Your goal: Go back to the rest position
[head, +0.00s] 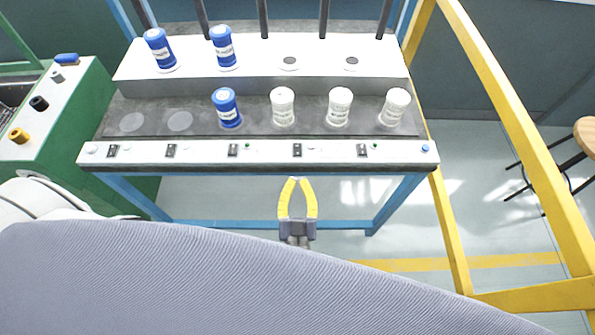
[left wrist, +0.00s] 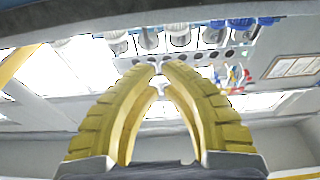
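My left gripper (head: 298,180) shows below the front edge of the bench in the head view, with its yellow fingers pointing towards the bench. Its fingers curve in and their tips come close together, with nothing between them. The same fingers fill the middle of the left wrist view (left wrist: 160,67), with the tips nearly meeting. The gripper is apart from the bench and from all bottles. My right gripper is in neither view.
The bench (head: 270,153) has blue legs. Blue bottles (head: 226,108) and white bottles (head: 339,107) stand on its two levels, with some round spots empty. A green cabinet (head: 75,125) is at left, a yellow frame (head: 500,95) at right.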

